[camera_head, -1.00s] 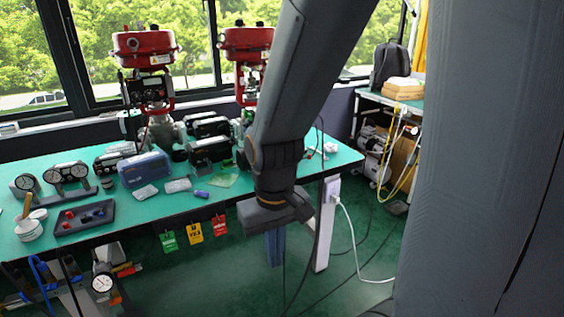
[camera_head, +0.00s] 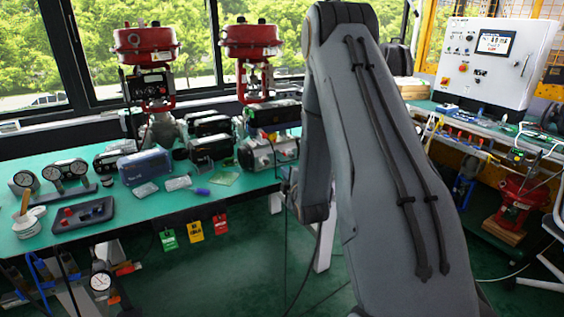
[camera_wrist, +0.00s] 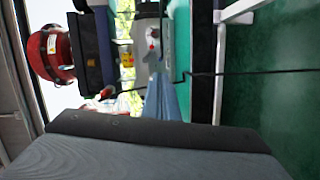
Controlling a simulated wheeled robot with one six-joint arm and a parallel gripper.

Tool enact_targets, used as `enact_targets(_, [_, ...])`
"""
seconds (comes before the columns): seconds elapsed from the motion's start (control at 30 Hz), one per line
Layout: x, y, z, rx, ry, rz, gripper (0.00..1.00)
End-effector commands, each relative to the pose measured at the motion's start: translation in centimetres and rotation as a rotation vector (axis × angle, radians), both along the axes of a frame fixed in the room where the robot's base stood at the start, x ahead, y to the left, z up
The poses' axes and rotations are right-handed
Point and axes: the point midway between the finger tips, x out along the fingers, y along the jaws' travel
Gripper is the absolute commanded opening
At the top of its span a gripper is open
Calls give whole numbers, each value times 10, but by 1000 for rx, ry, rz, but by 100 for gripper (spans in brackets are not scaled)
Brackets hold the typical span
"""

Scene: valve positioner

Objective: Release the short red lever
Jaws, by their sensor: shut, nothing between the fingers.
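My gripper (camera_wrist: 164,98) shows in the wrist view as pale blue fingers, shut and empty. They overlap a grey metal body in the picture; I cannot tell whether they touch it. A small red part (camera_wrist: 155,33) sits on that grey body, and another red bit (camera_wrist: 107,92) is near the fingers. I cannot tell which, if either, is the short red lever. In the head view, a grey valve body (camera_head: 268,153) stands at the bench's right end, left of my arm. My arm hides the gripper there.
Two red actuators (camera_head: 145,40) (camera_head: 250,38) stand at the back of the green bench (camera_head: 130,205). Gauges (camera_head: 66,170), a blue case (camera_head: 145,166) and a dark tray (camera_head: 84,216) lie on its left. Coloured tags (camera_head: 195,231) hang at the front edge. A white panel (camera_head: 490,62) stands at right.

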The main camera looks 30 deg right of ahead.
Motion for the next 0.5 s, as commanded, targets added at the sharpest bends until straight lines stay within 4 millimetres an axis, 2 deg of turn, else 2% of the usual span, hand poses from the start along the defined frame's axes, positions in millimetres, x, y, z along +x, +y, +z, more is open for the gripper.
enact_targets(0.03, [0, -7, -3, -42, -30, -2, 0])
enact_targets(0.2, [-1, -15, 1, -126, -91, -3, 0])
enact_targets(0.5, [-1, -15, 2, -134, -98, -4, 0])
